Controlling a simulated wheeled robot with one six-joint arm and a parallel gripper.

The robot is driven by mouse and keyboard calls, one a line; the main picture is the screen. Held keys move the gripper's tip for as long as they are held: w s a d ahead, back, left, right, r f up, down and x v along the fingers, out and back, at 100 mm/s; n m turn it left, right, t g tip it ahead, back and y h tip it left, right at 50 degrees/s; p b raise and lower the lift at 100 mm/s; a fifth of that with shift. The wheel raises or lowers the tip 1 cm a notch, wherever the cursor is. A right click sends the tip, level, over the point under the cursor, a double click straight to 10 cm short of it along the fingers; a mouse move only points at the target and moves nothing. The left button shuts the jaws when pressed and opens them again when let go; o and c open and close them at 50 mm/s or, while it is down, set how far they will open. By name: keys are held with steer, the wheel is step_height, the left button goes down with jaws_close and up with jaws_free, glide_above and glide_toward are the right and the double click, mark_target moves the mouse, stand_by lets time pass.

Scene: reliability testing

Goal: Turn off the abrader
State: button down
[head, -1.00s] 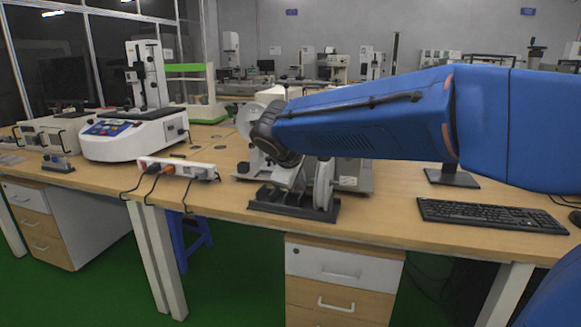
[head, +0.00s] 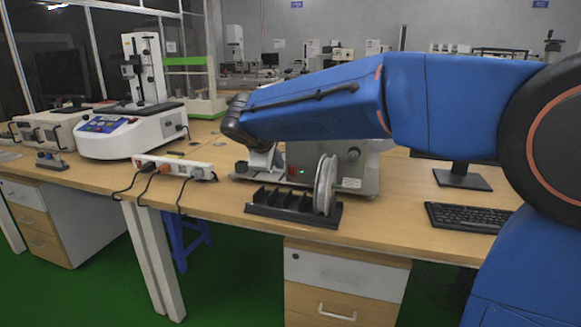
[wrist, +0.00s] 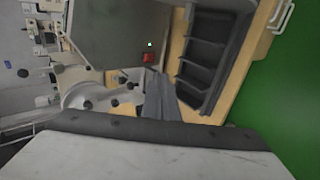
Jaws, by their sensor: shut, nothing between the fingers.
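The abrader is a grey box-shaped machine (head: 354,178) on the wooden table, partly hidden behind my arm in the head view. A red switch (head: 292,170) and a small green light show low on its front. In the wrist view the abrader's grey panel (wrist: 118,35) carries the red switch (wrist: 148,58), with a small bright light beside it. My gripper (wrist: 153,73) is shut and empty, its fingertips appearing just below the red switch in the picture. Whether they touch it I cannot tell. In the head view my gripper (head: 262,163) is left of the switch.
A black slotted rack (head: 285,205) holding a grey wheel (head: 325,185) stands in front of the abrader at the table's edge. A white power strip (head: 175,167) with plugs lies to the left. A keyboard (head: 465,217) and monitor stand (head: 463,178) are at right.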

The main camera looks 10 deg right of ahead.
glide_toward(293, 167)
steer(key=w+f, duration=0.1)
steer(key=d+f, duration=0.1)
steer(key=f, duration=0.1)
steer(key=w+f, duration=0.1)
steer(key=f, duration=0.1)
steer(key=shift+w+d, duration=0.2)
steer(key=shift+w, duration=0.1)
steer(key=shift+w+d+r, duration=0.1)
steer(key=shift+w+d, duration=0.15)
steer(key=shift+w, duration=0.25)
steer(key=shift+w+d+r, duration=0.2)
steer(key=shift+w+d, duration=0.05)
steer(key=shift+w, duration=0.2)
steer(key=shift+r, duration=0.1)
steer(key=shift+r, duration=0.7)
